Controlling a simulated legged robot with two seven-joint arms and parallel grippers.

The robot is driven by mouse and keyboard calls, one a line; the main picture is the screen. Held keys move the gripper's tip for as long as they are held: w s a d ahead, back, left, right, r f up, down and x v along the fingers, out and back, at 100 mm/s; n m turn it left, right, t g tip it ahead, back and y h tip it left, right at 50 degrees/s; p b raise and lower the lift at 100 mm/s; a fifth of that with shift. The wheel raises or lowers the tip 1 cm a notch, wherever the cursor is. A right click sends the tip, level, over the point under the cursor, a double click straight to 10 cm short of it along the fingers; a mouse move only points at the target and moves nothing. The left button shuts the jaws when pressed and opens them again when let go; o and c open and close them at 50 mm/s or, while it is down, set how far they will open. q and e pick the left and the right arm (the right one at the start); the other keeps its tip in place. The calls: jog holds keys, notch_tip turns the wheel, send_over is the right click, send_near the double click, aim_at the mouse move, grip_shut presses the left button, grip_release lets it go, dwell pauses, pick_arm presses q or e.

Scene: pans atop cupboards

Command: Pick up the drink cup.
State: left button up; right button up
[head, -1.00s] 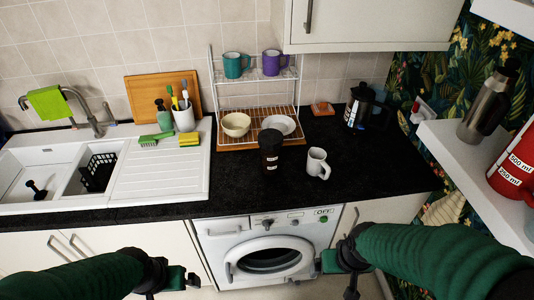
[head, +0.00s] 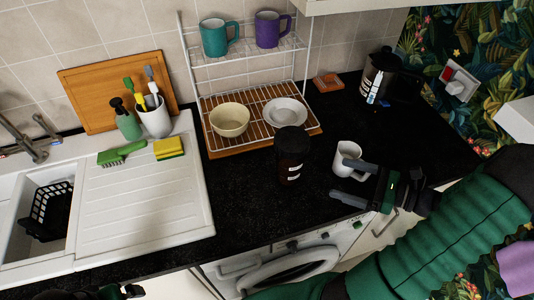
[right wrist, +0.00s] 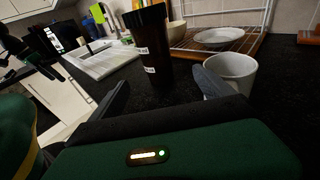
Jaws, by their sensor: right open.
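The dark drink cup (head: 292,155) with a black lid and a small white label stands upright on the black counter. It also shows in the right wrist view (right wrist: 151,50), ahead of the gap between my fingers. My right gripper (head: 352,181) is open and empty, to the right of the cup and apart from it. Its fingers point left toward the cup. A white mug (head: 346,155) stands close behind the upper finger, partly hidden by it. Only a bit of my left gripper (head: 122,291) shows at the bottom edge, and its jaws cannot be made out.
A dish rack (head: 208,151) with a cream bowl (head: 229,120) and a white bowl (head: 284,112) stands just behind the cup. A white sink drainer (head: 150,205) lies to the left. A black kettle (head: 378,72) stands at the back right. Counter left and front of the cup is clear.

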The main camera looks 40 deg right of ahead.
aim_at(289, 165)
jog(key=w+a, duration=0.1)
jog(key=w, duration=0.1)
jog(key=w+a, duration=0.1)
jog(key=a, duration=0.1)
jog(key=shift+w, duration=0.4)
jog(key=x, duration=0.6)
jog(key=shift+w+f, duration=0.25)
jog(key=shift+w, duration=0.2)
jog(key=x, duration=0.4)
jog(key=shift+w+a+f, duration=0.15)
jog(key=shift+a, duration=0.2)
jog(key=shift+w+a, duration=0.15)
jog(key=shift+w, duration=0.15)
jog(key=shift+s, duration=0.1)
jog(key=c, duration=0.5)
pick_arm(q)
jog(key=shift+s+a, duration=0.2)
jog(key=shift+s, duration=0.05)
pick_arm(e)
jog(key=c, duration=1.2)
jog(key=shift+o, duration=0.2)
